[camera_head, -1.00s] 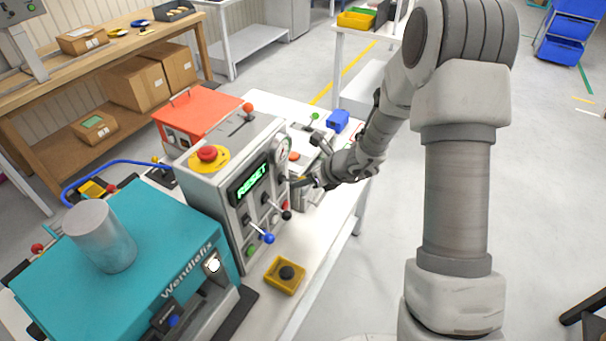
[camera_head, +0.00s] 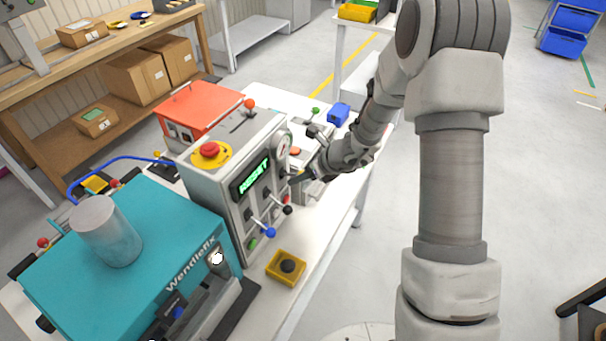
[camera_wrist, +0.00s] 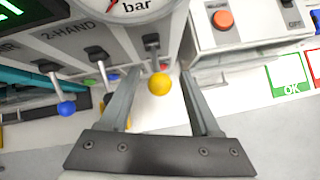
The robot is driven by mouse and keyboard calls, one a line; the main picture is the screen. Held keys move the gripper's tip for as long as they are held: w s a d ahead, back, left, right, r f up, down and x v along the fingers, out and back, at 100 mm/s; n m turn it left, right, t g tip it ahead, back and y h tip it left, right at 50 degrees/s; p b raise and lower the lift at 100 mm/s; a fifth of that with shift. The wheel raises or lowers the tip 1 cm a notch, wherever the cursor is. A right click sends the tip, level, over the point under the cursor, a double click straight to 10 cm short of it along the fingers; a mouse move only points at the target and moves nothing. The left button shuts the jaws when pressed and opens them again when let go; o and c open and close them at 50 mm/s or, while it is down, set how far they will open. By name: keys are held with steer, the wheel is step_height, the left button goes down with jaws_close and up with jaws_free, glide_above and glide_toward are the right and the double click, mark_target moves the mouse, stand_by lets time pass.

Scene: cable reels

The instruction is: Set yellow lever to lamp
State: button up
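The yellow lever (camera_wrist: 160,84) shows in the wrist view as a yellow ball on a short metal stem, below the pressure gauge on the grey control box. My gripper (camera_wrist: 164,80) is open, with one finger on each side of the yellow ball, apart from it as far as I can see. In the head view my gripper (camera_head: 303,178) is at the right side of the control box (camera_head: 215,190), and the yellow ball is hidden there. A lamp label for this lever cannot be read in either view.
A blue-knobbed lever (camera_wrist: 66,108) and a dark-knobbed lever (camera_wrist: 110,100) stand left of the yellow one. A grey box with an orange button (camera_wrist: 222,20) is close on the right.

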steer(key=shift+r, duration=0.1)
steer(key=p+v, duration=0.1)
steer(key=v, duration=1.6)
steer(key=shift+s+p, duration=0.2)
steer(key=shift+p, duration=0.1)
steer(key=shift+d, duration=0.1)
steer(key=s+a+r+n+g+h+b, duration=0.1)
steer(key=s+a+r+n+b, duration=0.15)
steer(key=s+n, duration=0.35)
steer(key=s+a+r+n+b, duration=0.1)
steer(key=s+r+n, duration=0.35)
steer(key=n, duration=0.45)
steer(key=s+d+r+n+t+h+b, duration=0.1)
steer(key=s+d+n+h+b, duration=0.2)
steer(key=s+n, duration=0.8)
steer(key=shift+d+r+n+h, duration=0.3)
steer(key=shift+d+n+h, duration=0.6)
steer(key=shift+n, duration=0.1)
steer(key=shift+c, duration=1.1)
